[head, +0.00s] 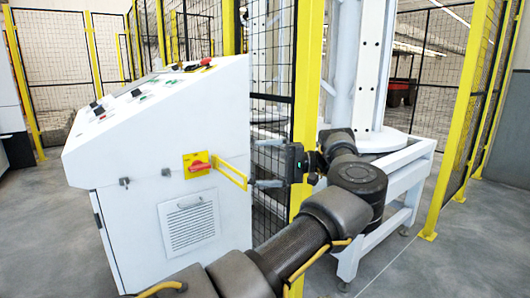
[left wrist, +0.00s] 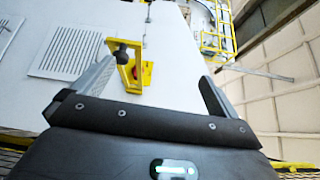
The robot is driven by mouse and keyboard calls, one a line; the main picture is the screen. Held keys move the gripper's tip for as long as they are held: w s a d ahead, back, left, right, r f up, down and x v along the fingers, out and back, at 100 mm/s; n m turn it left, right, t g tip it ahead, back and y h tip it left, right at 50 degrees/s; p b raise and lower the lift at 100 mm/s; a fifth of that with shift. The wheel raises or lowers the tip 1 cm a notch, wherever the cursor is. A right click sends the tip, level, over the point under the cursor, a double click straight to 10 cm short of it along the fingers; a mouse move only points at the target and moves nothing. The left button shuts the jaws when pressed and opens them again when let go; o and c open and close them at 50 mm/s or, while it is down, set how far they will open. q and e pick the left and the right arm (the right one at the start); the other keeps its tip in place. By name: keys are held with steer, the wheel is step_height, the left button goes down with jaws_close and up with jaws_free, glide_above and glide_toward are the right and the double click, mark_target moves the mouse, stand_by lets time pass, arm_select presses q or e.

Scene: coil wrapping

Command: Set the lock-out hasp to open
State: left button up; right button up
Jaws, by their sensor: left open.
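The lock-out hasp (head: 234,175) is a yellow slotted bar sticking out to the right from a yellow square plate with a red rotary handle (head: 198,165) on the white cabinet's side. My left gripper (head: 255,163) is open and empty, its fingers pointing left towards the cabinet, just right of the hasp's free end. In the left wrist view the hasp (left wrist: 125,68) shows between the two fingers, close to the left one. I cannot tell whether that finger touches it. My right gripper is in neither view.
The white control cabinet (head: 150,215) has a sloped button panel on top and a vent grille (head: 189,222) below the handle. A yellow fence post (head: 307,90) and black mesh stand close behind my left gripper. A white machine frame (head: 405,165) stands right.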

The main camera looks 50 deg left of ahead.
arm_select(q)
steer(key=shift+n, duration=0.3)
steer(key=r, duration=0.1)
steer(key=d+r, duration=0.1)
steer(key=s+d+r, duration=0.1)
steer(key=r, duration=0.1)
steer(key=shift+d, duration=0.1)
steer(key=c, duration=0.9)
steer(key=shift+s+d+r+p, duration=0.15)
steer(key=shift+s+d+r, duration=0.45)
steer(key=shift+s+d, duration=0.45)
steer(key=shift+s+d+r+p, duration=0.1)
steer(key=shift+s+d+r, duration=0.55)
steer(key=shift+d, duration=0.65)
steer(key=shift+s+d+r+p, duration=0.15)
steer(key=shift+s+d+r, duration=0.35)
steer(key=shift+s+d, duration=0.6)
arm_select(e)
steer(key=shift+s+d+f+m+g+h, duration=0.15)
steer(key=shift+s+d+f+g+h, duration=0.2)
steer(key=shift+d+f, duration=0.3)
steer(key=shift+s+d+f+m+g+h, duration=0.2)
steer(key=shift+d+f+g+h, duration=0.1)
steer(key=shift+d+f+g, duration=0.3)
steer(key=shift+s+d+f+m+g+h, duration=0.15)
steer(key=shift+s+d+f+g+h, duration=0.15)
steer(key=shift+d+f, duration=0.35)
